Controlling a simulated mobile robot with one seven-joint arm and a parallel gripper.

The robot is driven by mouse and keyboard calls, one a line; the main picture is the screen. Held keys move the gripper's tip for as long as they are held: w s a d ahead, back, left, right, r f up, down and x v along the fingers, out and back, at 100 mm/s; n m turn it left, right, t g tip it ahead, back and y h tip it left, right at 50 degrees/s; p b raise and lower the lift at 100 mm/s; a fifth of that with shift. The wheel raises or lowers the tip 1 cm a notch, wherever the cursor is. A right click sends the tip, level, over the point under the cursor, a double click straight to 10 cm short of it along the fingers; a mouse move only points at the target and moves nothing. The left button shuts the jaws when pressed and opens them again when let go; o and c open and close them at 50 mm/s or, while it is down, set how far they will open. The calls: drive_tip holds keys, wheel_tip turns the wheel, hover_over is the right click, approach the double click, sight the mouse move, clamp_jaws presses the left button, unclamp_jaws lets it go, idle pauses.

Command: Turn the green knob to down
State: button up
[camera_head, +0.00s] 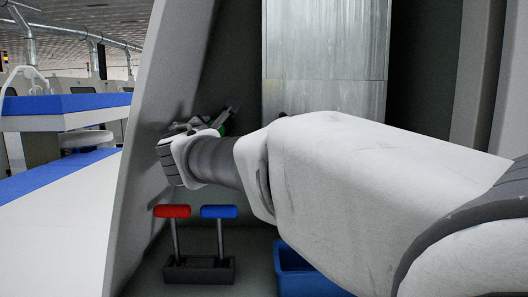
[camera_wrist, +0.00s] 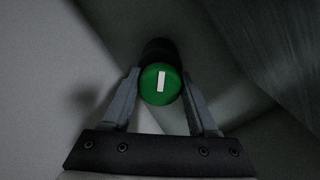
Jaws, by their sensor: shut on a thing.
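The green knob (camera_wrist: 154,86) shows in the wrist view as a round green face with a white bar mark, on a dark round base. The bar stands nearly upright in that picture, leaning slightly. My gripper (camera_wrist: 160,92) has its two fingers on either side of the knob and is shut on it. In the head view, a bit of green (camera_head: 222,130) shows by my gripper (camera_head: 226,120) near the grey side wall. My arm hides most of the knob there.
Below my arm, a red-handled lever (camera_head: 172,211) and a blue-handled lever (camera_head: 219,212) stand on a dark base (camera_head: 199,270). A blue bin (camera_head: 295,275) is right of them. A slanted grey panel (camera_head: 150,130) stands close on the left. A metal panel (camera_head: 326,60) is behind.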

drive_tip(key=m+b, duration=0.4)
drive_tip(key=b, duration=0.1)
drive_tip(key=m+b, duration=0.2)
drive_tip(key=shift+f+m+b, duration=0.3)
drive_tip(key=shift+b, duration=0.05)
drive_tip(key=m+b, duration=0.6)
drive_tip(key=shift+r, duration=0.1)
drive_tip(key=m+b, duration=0.2)
drive_tip(key=m, duration=0.2)
drive_tip(key=shift+r, duration=0.1)
drive_tip(key=m+b, duration=0.2)
drive_tip(key=m, duration=0.1)
drive_tip(key=m+b, duration=0.1)
drive_tip(key=m, duration=0.2)
drive_tip(key=m+b, duration=0.1)
drive_tip(key=m, duration=0.2)
drive_tip(key=shift+r+m, duration=0.2)
drive_tip(key=shift+m, duration=0.2)
drive_tip(key=o, duration=1.3)
drive_tip(key=shift+o, duration=0.2)
